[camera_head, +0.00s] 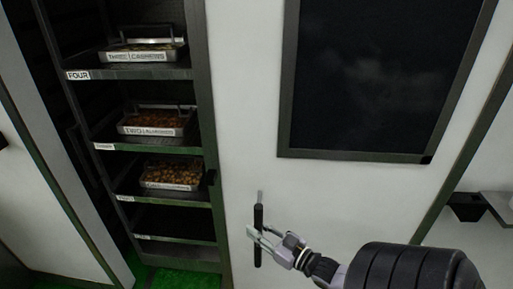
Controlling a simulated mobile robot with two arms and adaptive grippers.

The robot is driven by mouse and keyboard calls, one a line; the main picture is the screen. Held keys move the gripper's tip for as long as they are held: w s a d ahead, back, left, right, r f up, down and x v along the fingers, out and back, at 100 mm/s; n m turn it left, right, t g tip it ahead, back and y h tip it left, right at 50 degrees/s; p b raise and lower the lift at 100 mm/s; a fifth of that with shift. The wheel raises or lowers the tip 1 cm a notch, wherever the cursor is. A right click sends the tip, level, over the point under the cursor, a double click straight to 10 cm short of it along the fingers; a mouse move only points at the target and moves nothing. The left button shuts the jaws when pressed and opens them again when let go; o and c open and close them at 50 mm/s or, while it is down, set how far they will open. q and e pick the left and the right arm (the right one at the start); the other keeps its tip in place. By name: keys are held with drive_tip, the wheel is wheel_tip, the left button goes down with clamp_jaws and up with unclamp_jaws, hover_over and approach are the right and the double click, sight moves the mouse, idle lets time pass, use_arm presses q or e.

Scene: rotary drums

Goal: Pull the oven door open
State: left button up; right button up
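The oven door is a white panel (240,120) with a large dark window (375,75) in a dark frame. It looks flush, with no gap that I can make out. A thin black upright handle (259,215) stands on its lower left part. My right gripper (255,233) comes in from the lower right and is at the handle, its pale fingers reaching to either side of the bar. Whether the fingers press on the bar is too small to tell. My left gripper is not in view.
A dark shelf rack (185,75) stands left of the door, holding labelled trays (155,122) of nuts on several levels. Green flooring (185,278) shows below it. A grey ledge (497,203) with a dark part juts in at the right edge.

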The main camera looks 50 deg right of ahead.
drive_tip(key=o, duration=0.4)
drive_tip(key=shift+s+d, duration=0.15)
drive_tip(key=shift+s, duration=0.1)
drive_tip(key=shift+w, duration=0.1)
drive_tip(key=s, duration=1.2)
drive_tip(key=shift+d, duration=0.35)
